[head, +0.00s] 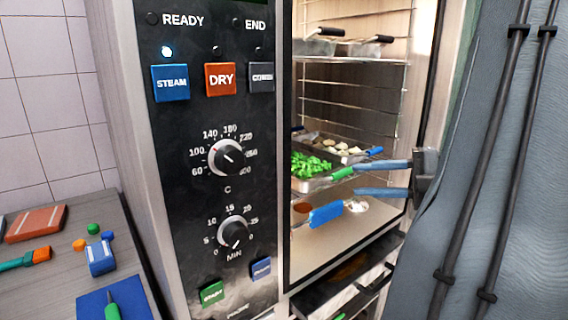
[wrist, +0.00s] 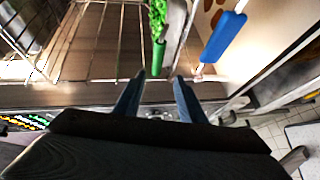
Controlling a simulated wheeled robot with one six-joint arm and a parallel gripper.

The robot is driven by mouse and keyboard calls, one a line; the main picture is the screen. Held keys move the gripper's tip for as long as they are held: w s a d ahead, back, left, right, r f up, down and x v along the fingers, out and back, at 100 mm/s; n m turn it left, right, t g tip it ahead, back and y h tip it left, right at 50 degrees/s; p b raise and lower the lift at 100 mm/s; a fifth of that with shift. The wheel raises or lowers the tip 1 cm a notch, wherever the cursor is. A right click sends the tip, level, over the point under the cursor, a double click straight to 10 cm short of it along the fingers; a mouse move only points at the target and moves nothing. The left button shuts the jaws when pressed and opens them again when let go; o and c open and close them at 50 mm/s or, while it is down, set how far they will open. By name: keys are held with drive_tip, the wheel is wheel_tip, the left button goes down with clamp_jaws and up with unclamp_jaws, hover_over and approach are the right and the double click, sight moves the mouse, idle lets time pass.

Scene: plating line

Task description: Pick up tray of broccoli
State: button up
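The broccoli tray (head: 310,186) is a grey metal pan of bright green florets (head: 310,165) on a rack inside the open oven. Its green handle (head: 342,173) points out toward my gripper. My gripper (head: 356,180) is open and empty, its two blue-grey fingers pointing into the oven. In the wrist view the green handle (wrist: 159,58) hangs at the top middle. Its end lies about level with the fingertips (wrist: 160,77), in line with the gap between them. I cannot tell whether they touch. The broccoli (wrist: 157,18) is partly cut off there.
A pan of pale pieces (head: 342,147) with a blue handle (head: 375,151) lies just behind the broccoli. Another blue handle (head: 326,215) sticks out below. Black-handled pans (head: 357,49) stand on the upper rack. The control panel (head: 190,200) borders the opening at left.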

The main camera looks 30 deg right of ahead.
sight(339, 176)
drive_tip(key=p+x, duration=0.1)
drive_tip(key=x, duration=0.4)
drive_tip(key=p+x, duration=0.1)
drive_tip(key=x, duration=0.1)
drive_tip(key=shift+w+a+r+p, duration=0.1)
drive_tip(key=shift+w+r+p, duration=0.2)
clamp_jaws()
